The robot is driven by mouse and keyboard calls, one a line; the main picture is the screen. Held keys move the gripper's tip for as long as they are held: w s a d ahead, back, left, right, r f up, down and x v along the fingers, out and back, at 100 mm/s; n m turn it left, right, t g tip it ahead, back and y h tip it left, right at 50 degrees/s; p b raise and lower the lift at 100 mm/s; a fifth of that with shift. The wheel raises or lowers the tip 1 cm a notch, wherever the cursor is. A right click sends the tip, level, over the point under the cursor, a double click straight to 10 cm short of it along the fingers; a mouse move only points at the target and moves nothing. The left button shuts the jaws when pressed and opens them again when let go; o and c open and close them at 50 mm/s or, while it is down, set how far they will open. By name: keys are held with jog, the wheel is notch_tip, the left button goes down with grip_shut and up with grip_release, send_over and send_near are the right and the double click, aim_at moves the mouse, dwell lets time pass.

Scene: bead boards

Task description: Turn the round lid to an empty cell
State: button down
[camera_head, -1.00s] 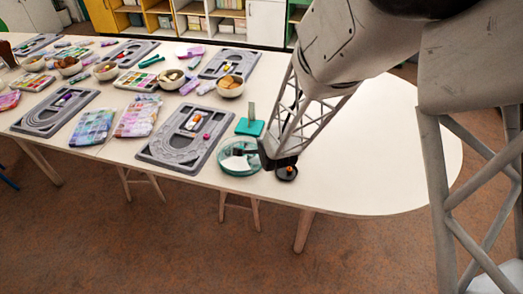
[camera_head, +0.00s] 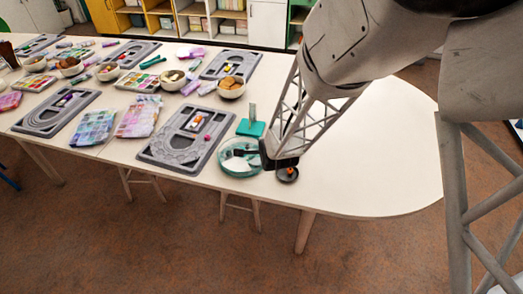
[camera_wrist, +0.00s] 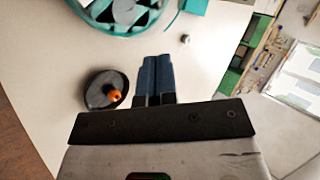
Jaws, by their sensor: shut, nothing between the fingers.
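A round teal-rimmed case with a clear-looking round lid (camera_head: 229,164) sits near the table's front edge. Its cells and the lid's opening are too small to tell in the head view. I cannot tell whether the fingers touch the lid.
A small dark dish (camera_head: 284,178) with an orange piece lies right of the case; it also shows in the wrist view (camera_wrist: 96,82). A teal stand (camera_head: 250,128) is behind the case. A grey bead board (camera_head: 160,154) lies to the left. The table's right end is clear.

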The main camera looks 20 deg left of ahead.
jog(key=shift+a+r+n+g+h, duration=0.15)
jog(key=shift+a+r+n+h, duration=0.15)
jog(key=shift+a+h, duration=0.45)
jog(key=shift+a+r+n+g+h, duration=0.2)
jog(key=shift+a+n+h, duration=0.25)
jog(key=shift+h, duration=0.45)
jog(key=shift+a+r+n+g+h, duration=0.15)
jog(key=shift+a+r+n+h, duration=0.1)
jog(key=shift+a+h, duration=0.55)
jog(key=shift+x, duration=5)
jog(key=shift+d, duration=0.1)
jog(key=shift+n, duration=0.3)
jog(key=shift+w+n+y, duration=0.3)
jog(key=shift+n+y, duration=0.35)
jog(key=shift+n, duration=0.15)
